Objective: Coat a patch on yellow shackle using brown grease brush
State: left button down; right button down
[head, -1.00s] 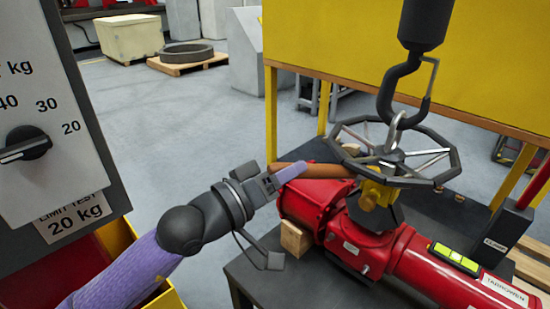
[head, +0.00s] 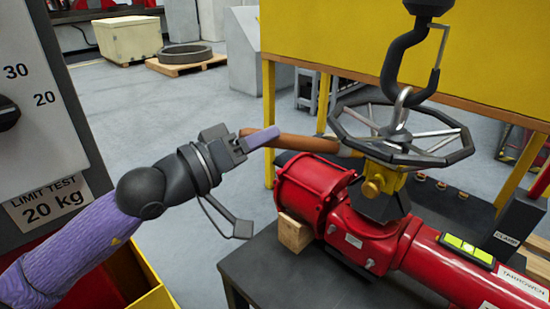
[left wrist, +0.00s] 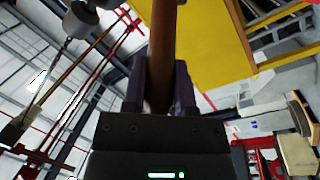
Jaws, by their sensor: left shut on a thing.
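My left gripper (head: 258,139) is shut on the brown grease brush (head: 305,143), left of the handwheel. The brush points right and its far end comes near the left rim of the wheel; I cannot tell whether it touches. In the left wrist view the brown handle (left wrist: 163,45) stands between the two dark fingers. The yellow shackle appears to be the yellow piece (head: 379,182) with a round knob, just under the handwheel and above the red actuator. The brush end looks apart from it. I cannot make out any grease on it. My right gripper is not in view.
The grey handwheel (head: 455,157) hangs over the red actuator (head: 318,190) on a dark bench. A silver ring (head: 401,100) and dark crane hook (head: 400,60) are above it. A yellow panel (head: 330,40) stands behind. A load-test cabinet (head: 45,140) is at left.

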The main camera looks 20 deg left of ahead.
pick_arm(q)
jog(key=shift+w+a+f, duration=0.1)
jog(key=shift+a, duration=0.15)
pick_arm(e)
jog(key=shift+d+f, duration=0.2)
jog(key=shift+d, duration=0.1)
